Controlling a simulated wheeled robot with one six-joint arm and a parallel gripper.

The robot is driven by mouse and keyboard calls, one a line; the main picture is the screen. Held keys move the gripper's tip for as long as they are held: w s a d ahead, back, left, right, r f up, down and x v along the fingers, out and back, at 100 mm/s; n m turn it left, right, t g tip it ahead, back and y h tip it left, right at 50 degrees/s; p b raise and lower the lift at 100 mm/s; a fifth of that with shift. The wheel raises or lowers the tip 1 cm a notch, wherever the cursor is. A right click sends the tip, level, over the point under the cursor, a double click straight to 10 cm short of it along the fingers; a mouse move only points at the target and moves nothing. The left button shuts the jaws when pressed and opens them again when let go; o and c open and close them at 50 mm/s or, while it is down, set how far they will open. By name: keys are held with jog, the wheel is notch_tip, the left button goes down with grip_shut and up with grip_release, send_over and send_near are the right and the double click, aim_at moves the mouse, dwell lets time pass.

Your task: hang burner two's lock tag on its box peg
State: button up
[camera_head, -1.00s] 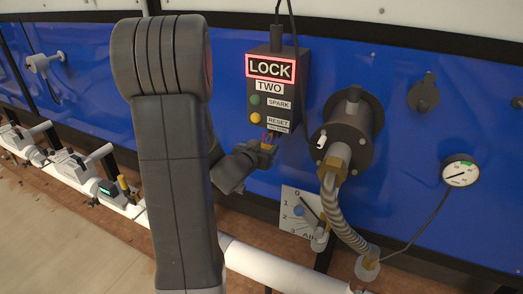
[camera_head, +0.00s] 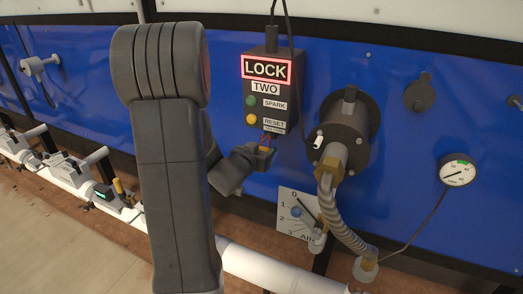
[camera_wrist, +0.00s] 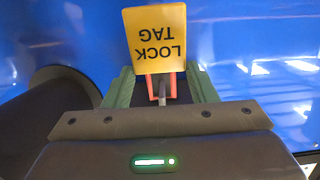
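Burner two's box (camera_head: 287,95) is a dark upright box on the blue wall, with a lit red-bordered LOCK sign, a TWO label and SPARK and RESET buttons. My gripper (camera_head: 264,148) is just below the box's lower end. In the wrist view my gripper (camera_wrist: 161,92) appears shut on the red-and-grey clasp of the yellow lock tag (camera_wrist: 155,35). The tag's plate faces the wrist camera with its lettering upside down. In the head view a small red part shows between my gripper and the box. The peg is not clearly visible, and contact with it cannot be told.
The round burner flange (camera_head: 347,125) with its ribbed hose (camera_head: 340,215) stands close right of my gripper. An air dial plate (camera_head: 299,213) is below. A white pipe (camera_head: 265,262) runs along the bottom, and a gauge (camera_head: 457,172) is at the right.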

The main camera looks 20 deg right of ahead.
jog(key=o, duration=0.4)
jog(key=v, duration=1.4)
jog(key=shift+w+d, duration=0.15)
jog(key=shift+w, duration=0.05)
